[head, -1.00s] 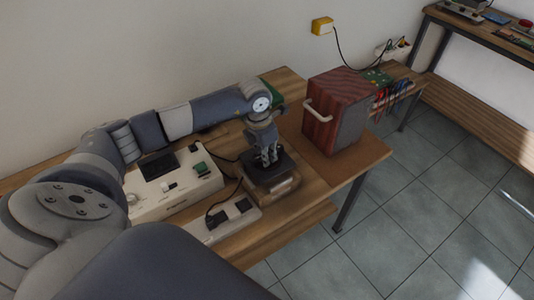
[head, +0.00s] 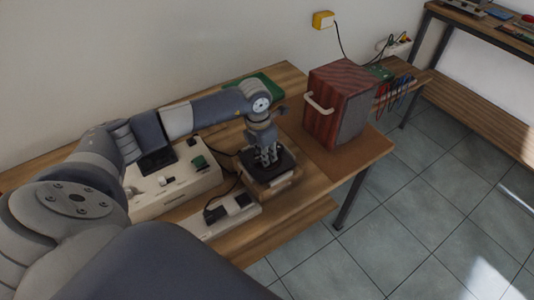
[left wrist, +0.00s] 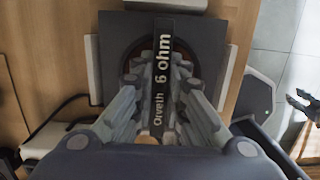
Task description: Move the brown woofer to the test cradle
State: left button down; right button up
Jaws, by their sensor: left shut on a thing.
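The brown woofer (left wrist: 183,55) shows in the left wrist view as a dark square frame with a brown ring and a black bar across it, lettered "6 ohm". In the head view it is a black plate (head: 284,161) on or just above the wooden cradle (head: 274,190); I cannot tell whether it rests there. Pale rails of the cradle (left wrist: 95,70) flank the frame in the wrist view. My left gripper (head: 267,158) points down and is shut on the woofer's bar; its fingers hide part of the ring. Dark prongs at the wrist view's right edge look like my right gripper (left wrist: 303,106).
A red-brown speaker cabinet (head: 338,105) with a pale handle stands right of the cradle on the wooden bench (head: 225,240). A cream instrument box (head: 178,188) and a cream block with black parts (head: 230,212) are to its left. A green mat (head: 262,85) lies behind.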

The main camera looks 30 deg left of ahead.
pick_arm(q)
jog(key=shift+f, duration=0.3)
jog(key=c, duration=1.6)
grip_release()
jog(key=shift+c, duration=0.2)
jog(key=shift+o, duration=0.4)
jog(key=shift+s+f, duration=0.1)
notch_tip(320, 180, up, 12)
jog(key=s, duration=0.1)
jog(key=shift+s+a, duration=0.25)
jog(key=shift+a, duration=0.05)
